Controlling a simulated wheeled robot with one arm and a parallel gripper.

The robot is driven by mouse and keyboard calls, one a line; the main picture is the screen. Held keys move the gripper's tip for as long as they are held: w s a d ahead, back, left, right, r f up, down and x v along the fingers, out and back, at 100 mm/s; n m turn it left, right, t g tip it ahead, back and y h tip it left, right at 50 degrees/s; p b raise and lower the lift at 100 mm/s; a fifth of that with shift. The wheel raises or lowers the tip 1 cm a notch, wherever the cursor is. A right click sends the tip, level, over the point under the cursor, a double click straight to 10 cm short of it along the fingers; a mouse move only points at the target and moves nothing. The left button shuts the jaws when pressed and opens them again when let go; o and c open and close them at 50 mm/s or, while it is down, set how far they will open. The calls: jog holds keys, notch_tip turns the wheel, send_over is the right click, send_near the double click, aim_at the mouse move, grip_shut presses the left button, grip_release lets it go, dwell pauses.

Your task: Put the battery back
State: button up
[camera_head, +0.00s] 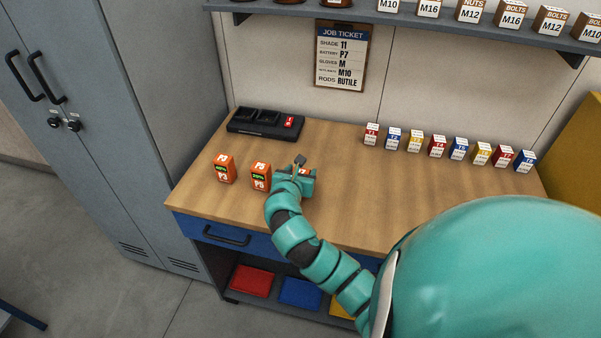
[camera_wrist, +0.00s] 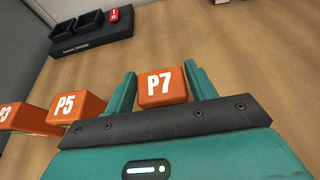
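An orange battery marked P7 (camera_wrist: 160,86) is between the two teal fingers of my gripper (camera_wrist: 162,92) in the wrist view. The fingers flank it closely; whether they press on it is not clear. In the head view my gripper (camera_head: 300,172) is low over the workbench and mostly hides this battery, so I cannot tell whether it touches the bench top. A black charger (camera_head: 265,123) stands at the back left of the bench, with open dark bays and a red switch; it also shows in the wrist view (camera_wrist: 92,36).
Orange batteries P3 (camera_head: 224,169) and P5 (camera_head: 260,176) stand just left of my gripper. A row of small coloured boxes (camera_head: 437,146) lines the back right. A job ticket (camera_head: 341,55) on the wall reads battery P7. The bench middle (camera_head: 370,195) is clear.

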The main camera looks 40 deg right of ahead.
jog(key=shift+o, duration=1.1)
jog(key=shift+r, duration=0.1)
